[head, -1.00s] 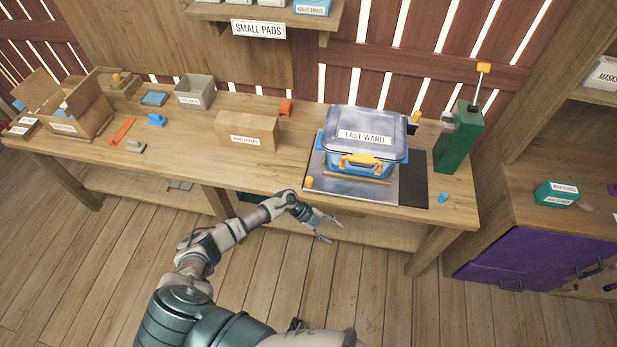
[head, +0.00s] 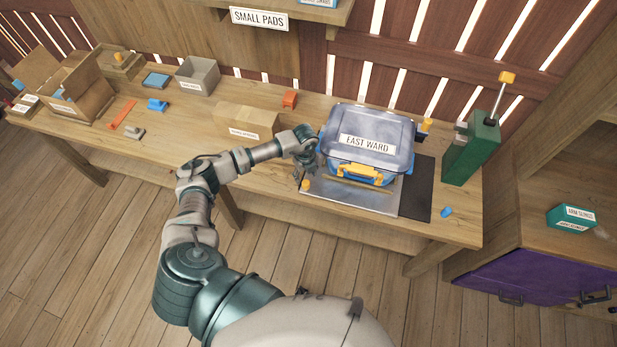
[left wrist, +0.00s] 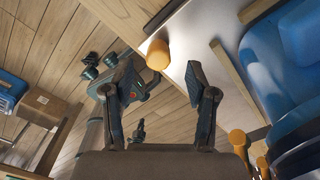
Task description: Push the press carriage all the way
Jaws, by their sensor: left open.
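The blue bin (head: 345,160) with a grey-blue lid, labelled EAST WARD, sits on a silver metal plate (head: 385,200), which looks like the press carriage. A yellow-orange knob (head: 305,185) stands at the plate's front left corner. My left gripper (head: 301,176) is at the plate's left edge, by that knob; its fingers are small and partly hidden there. In the left wrist view the gripper (left wrist: 160,92) is open, with the knob (left wrist: 158,55) showing between and beyond the fingertips. I cannot tell whether they touch. My right gripper is out of view.
A green press post (head: 472,152) with a yellow-topped lever stands right of the plate. A dark mat (head: 420,188) lies between them. A cardboard box (head: 246,121) is to the left of my left gripper. A small blue piece (head: 446,212) lies near the front edge.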

